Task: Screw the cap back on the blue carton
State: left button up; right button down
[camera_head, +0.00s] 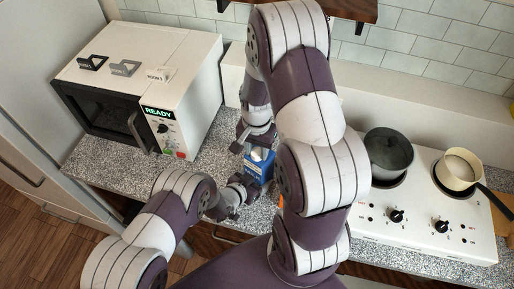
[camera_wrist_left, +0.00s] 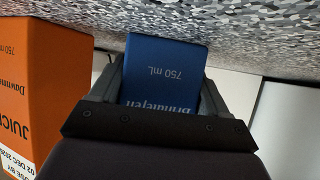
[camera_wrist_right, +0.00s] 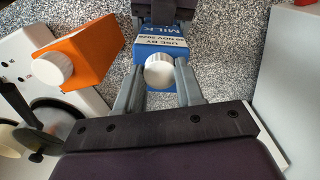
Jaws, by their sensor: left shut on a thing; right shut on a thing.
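The blue milk carton (camera_head: 259,168) stands on the speckled counter. My left gripper (camera_head: 242,187) is shut on its sides low down; the left wrist view shows the carton (camera_wrist_left: 165,65) between both fingers. My right gripper (camera_head: 250,146) reaches down over the carton's top. In the right wrist view its fingers are shut on a round white cap (camera_wrist_right: 159,72), which lies in line with the top of the carton (camera_wrist_right: 150,53). I cannot tell whether the cap sits fully on the spout.
An orange juice carton (camera_wrist_left: 40,90) with a white cap stands close by; it also shows in the right wrist view (camera_wrist_right: 85,52). A microwave (camera_head: 150,85) is at left. A hob (camera_head: 425,205) with a dark pot (camera_head: 388,150) and a cream pan (camera_head: 460,168) is at right.

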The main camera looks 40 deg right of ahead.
aim_at(257, 152)
pick_arm(q)
jog(key=shift+a+f, duration=0.1)
jog(key=shift+f, duration=0.1)
pick_arm(e)
jog(key=shift+c, duration=0.8)
grip_release()
jog(key=shift+r, duration=0.1)
jog(key=shift+r, duration=2.9)
pick_arm(q)
jog(key=o, duration=1.8)
jog(key=shift+r, duration=0.1)
jog(key=v, duration=1.2)
pick_arm(e)
jog(key=shift+f, duration=0.1)
